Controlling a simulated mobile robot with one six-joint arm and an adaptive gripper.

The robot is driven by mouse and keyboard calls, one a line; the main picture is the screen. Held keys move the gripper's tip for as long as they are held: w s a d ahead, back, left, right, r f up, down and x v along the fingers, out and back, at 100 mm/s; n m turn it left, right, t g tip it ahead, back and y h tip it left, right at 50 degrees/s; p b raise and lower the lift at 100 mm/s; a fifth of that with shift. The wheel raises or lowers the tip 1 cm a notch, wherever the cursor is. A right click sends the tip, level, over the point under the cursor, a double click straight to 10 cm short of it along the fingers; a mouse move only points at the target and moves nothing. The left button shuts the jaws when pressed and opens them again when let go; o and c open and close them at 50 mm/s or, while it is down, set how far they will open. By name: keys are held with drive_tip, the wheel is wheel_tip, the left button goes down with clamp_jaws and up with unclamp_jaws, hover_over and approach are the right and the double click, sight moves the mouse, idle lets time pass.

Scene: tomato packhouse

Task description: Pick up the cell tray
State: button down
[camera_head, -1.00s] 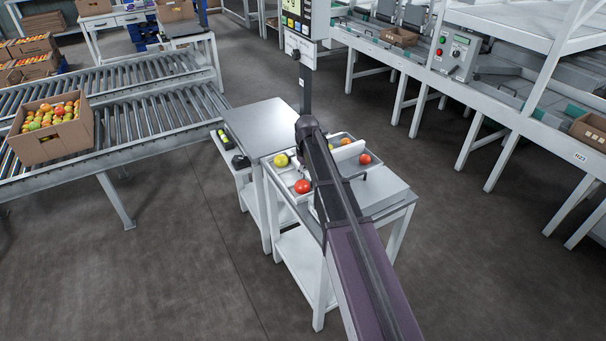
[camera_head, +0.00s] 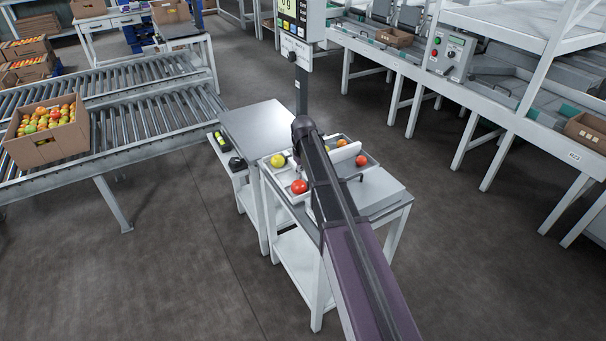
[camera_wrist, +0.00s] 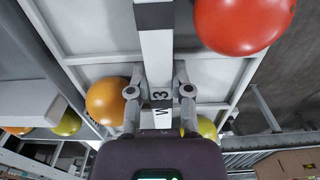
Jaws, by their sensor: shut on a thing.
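The cell tray (camera_head: 268,173) is a light grey, shallow tray with a white raised bar (camera_head: 348,152) along its middle. It sits on or just above a small white-legged table; I cannot tell which. Red and yellow tomatoes lie in its cells, such as a red one (camera_head: 299,187) and a yellow one (camera_head: 277,160). In the wrist view my gripper (camera_wrist: 160,91) is shut on the tray's bar, marked "W 3", one finger on each side. The tray's cells (camera_wrist: 95,30) hold red, orange and yellow-green tomatoes there. My arm hides the gripper and part of the tray in the head view.
A flat panel with a dark handle (camera_head: 378,190) lies right beside the tray. A grey-topped table (camera_head: 257,128) adjoins behind, with a display post (camera_head: 301,90) rising there. A roller conveyor (camera_head: 150,120) stands left, a sorting line (camera_head: 500,105) right.

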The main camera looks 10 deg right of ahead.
sight(303, 173)
drive_tip(key=shift+r+p, duration=4.55)
drive_tip(key=shift+r, duration=0.25)
drive_tip(key=shift+s, duration=0.15)
